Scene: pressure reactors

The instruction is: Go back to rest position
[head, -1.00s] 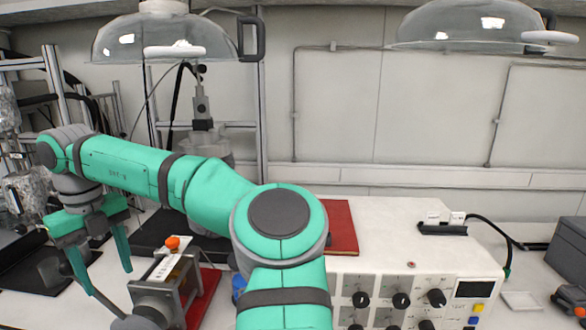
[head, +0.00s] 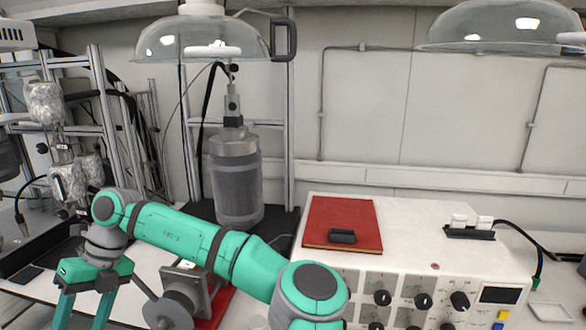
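My gripper (head: 80,312) hangs at the lower left with its green fingers pointing down. The fingers are spread apart with nothing seen between them, and their tips run to the bottom edge of the picture. My green arm crosses from the lower middle to the left. A metal device with a round grey disc (head: 170,310) stands right of my gripper, partly hidden behind my arm, on a red mat (head: 217,306).
A grey cylindrical reactor (head: 236,178) stands upright on a black base behind my arm. A white control box (head: 415,238) with knobs carries a red pad (head: 342,222) and a black block (head: 342,236). Foil-wrapped vessels (head: 68,182) stand at left. Glass domes (head: 200,42) hang above.

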